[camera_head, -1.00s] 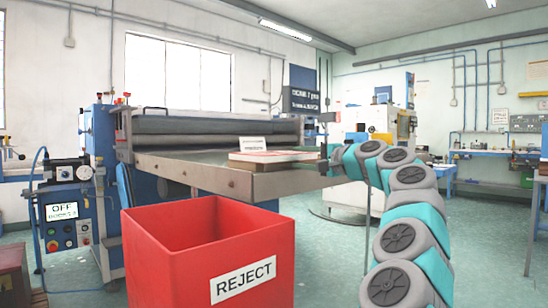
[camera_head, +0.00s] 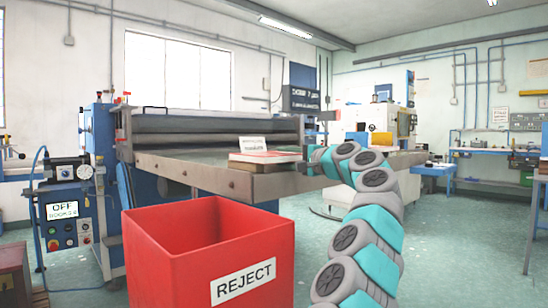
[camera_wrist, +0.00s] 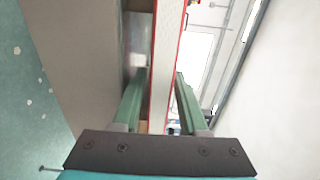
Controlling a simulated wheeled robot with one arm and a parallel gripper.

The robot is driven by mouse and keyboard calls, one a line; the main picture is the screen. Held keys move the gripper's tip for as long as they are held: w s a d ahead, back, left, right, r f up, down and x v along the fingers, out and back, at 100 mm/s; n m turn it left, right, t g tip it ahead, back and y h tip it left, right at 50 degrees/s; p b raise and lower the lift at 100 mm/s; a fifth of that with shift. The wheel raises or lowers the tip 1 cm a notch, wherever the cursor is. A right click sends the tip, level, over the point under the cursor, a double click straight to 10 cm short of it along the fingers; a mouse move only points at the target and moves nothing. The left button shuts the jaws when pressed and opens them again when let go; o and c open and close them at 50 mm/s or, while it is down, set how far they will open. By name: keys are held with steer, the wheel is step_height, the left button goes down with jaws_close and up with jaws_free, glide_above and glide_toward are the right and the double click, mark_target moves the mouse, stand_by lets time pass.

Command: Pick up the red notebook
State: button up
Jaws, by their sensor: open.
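The red notebook (camera_head: 266,156) lies flat on the metal bed of the roller machine, near its right end. It shows a red edge and pale pages, over a tan layer. In the wrist view its page edge (camera_wrist: 168,50), lined with red, runs between the two green fingers. My gripper (camera_wrist: 160,76) is open, with one finger on each side of the notebook's edge. Whether the fingers touch it I cannot tell. In the head view my gripper (camera_head: 306,162) is at the notebook's right end, partly hidden by my arm.
The roller machine's metal bed (camera_head: 215,174) reaches toward me under the notebook. A small white sign (camera_head: 252,143) stands by the notebook. A red REJECT bin (camera_head: 160,240) stands in front of the bed. A control box (camera_head: 62,215) is at left. Floor at right is open.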

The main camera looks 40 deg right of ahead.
steer(key=shift+c, duration=0.2)
jaws_close()
stand_by(1.1)
